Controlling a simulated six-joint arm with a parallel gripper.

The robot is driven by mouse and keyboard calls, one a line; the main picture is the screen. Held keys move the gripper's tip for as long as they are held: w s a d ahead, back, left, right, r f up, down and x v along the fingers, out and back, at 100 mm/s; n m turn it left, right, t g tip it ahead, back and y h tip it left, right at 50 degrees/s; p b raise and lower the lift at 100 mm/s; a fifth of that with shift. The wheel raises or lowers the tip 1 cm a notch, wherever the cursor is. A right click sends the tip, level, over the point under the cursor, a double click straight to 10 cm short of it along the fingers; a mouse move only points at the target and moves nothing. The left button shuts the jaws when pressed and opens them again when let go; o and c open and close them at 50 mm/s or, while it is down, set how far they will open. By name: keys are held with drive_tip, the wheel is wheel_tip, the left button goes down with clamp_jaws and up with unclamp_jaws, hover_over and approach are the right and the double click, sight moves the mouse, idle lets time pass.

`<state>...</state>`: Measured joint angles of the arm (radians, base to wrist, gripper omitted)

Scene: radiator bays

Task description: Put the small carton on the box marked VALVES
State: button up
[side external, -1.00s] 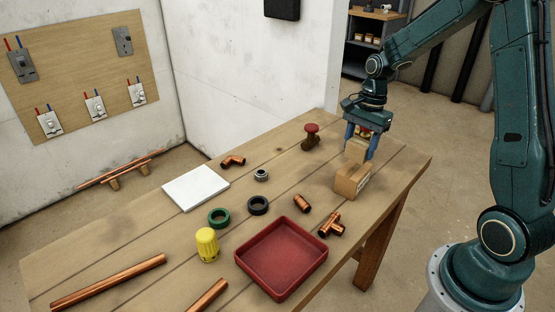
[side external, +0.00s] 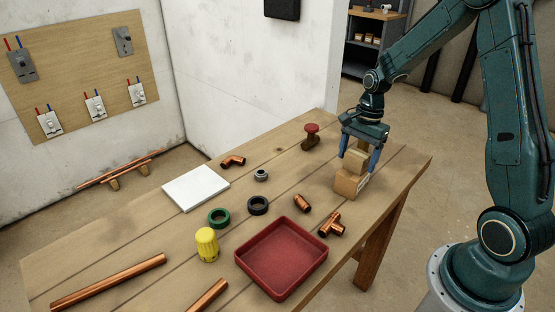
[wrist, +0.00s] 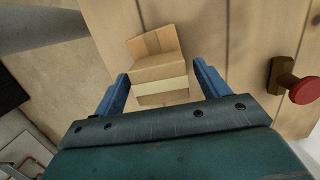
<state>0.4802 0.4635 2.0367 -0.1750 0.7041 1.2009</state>
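The small carton (side external: 356,162) is a tan box resting on top of the larger brown box (side external: 348,187), towards its back part. A pale band crosses the carton (wrist: 160,70) in the wrist view. The larger box has a white label on its right face, too small to read; part of its top (wrist: 153,43) shows beyond the carton in the wrist view. My gripper (side external: 360,158) is open around the carton, with a blue finger on each side. The wrist view shows gaps between both fingers and the carton.
A red-handled valve (side external: 311,136) stands behind and left of the box. Copper fittings (side external: 332,224) and a red tray (side external: 281,259) lie in front of it. A white slab (side external: 196,187) is further left. The table's right edge is close to the box.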

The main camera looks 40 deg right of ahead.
sight(361, 152)
drive_tip(key=shift+r, duration=0.1)
wheel_tip(361, 152, up, 12)
drive_tip(key=d, duration=0.2)
idle(0.7)
drive_tip(key=shift+a+r, duration=0.1)
drive_tip(key=shift+a, duration=0.05)
idle(0.3)
drive_tip(key=s+a+r+n+t+h, duration=0.2)
drive_tip(key=s+a+r+n, duration=0.55)
drive_tip(key=a, duration=0.25)
drive_tip(key=s+a+n+t, duration=0.3)
drive_tip(key=s+a+n, duration=0.3)
drive_tip(key=s+n, duration=0.4)
drive_tip(key=shift+s+t, duration=0.3)
drive_tip(key=shift+s, duration=0.05)
